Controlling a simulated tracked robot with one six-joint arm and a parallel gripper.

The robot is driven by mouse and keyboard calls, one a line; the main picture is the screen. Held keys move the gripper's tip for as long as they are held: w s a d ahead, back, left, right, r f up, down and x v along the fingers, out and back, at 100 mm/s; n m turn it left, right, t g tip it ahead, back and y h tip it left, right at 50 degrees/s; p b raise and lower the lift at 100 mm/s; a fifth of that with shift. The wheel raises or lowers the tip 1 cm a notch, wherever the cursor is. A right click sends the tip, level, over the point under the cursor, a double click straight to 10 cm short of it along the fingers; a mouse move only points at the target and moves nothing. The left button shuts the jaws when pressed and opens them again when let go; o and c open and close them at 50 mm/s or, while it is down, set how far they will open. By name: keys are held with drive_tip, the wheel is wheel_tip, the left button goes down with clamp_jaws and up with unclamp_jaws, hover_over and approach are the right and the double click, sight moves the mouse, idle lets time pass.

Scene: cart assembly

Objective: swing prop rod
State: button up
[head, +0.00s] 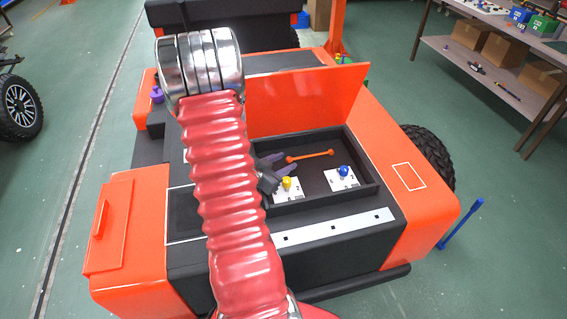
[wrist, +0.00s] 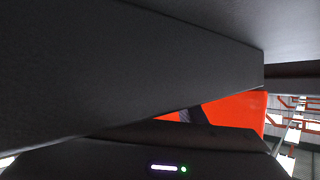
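An orange rod (head: 310,156) with small knobbed ends, which looks like the prop rod, lies slanted in the dark open bay (head: 377,190) of the orange cart. An orange lid (head: 305,95) stands raised along the bay's back edge. My gripper (head: 280,160) is at the bay's left side, close to the rod's left end. My red arm partly hides it, so I cannot tell whether its fingers touch the rod or how far apart they are. The wrist view is mostly filled by dark surfaces, with an orange panel (wrist: 235,110) beyond; no rod is recognisable there.
In the bay, a white plate with a yellow knob (head: 287,183) and another with a blue knob (head: 344,171) sit in front of the rod. A shelf (head: 480,70) with boxes is at the far right.

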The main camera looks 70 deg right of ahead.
drive_tip(key=shift+d, duration=0.1)
drive_tip(key=shift+c, duration=0.2)
clamp_jaws()
idle(0.5)
